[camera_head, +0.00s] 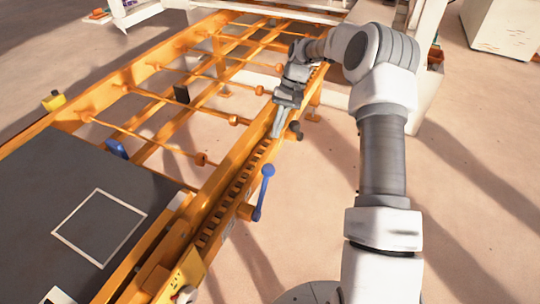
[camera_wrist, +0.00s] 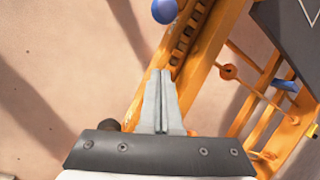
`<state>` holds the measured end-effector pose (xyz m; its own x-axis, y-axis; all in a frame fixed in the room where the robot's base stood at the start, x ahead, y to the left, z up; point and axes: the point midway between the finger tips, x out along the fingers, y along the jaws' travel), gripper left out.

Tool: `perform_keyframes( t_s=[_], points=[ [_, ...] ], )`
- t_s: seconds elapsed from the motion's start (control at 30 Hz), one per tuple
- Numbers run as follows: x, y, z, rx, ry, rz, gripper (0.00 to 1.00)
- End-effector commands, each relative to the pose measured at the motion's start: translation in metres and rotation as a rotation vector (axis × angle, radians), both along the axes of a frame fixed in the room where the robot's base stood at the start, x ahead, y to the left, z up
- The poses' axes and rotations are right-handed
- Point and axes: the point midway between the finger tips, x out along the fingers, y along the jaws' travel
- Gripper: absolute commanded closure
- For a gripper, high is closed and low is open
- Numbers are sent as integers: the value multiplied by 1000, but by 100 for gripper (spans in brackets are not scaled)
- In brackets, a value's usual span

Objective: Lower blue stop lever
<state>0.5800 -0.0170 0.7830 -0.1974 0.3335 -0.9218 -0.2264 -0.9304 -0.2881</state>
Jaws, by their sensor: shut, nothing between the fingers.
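The blue stop lever (camera_head: 262,193) sits on the outer right side of the orange rail in the head view. Its arm points up, with the round blue knob (camera_head: 268,170) at the top. In the wrist view the blue knob (camera_wrist: 165,11) shows at the top edge, beyond the fingertips; the rest of the lever is out of frame. My gripper (camera_head: 276,134) is above the rail, farther along it than the lever and apart from it. In the wrist view its fingers (camera_wrist: 161,73) are together, with nothing between them, over the rail.
The orange frame (camera_head: 110,90) has several cross bars. A dark plate (camera_head: 55,200) with white square outlines lies at left. A small blue part (camera_head: 116,148) is at the plate's far edge. A dark knob (camera_head: 295,130) is beside my gripper. Floor right of the lever is clear.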

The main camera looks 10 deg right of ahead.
Motion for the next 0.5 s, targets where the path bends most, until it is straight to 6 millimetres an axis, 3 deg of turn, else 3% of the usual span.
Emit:
perform_keyframes(
  t_s=[0.17,0.5],
  points=[
    [-3,5,-16,0,2,1,100],
    [-18,29,-84,1,3,2,100]
  ],
)
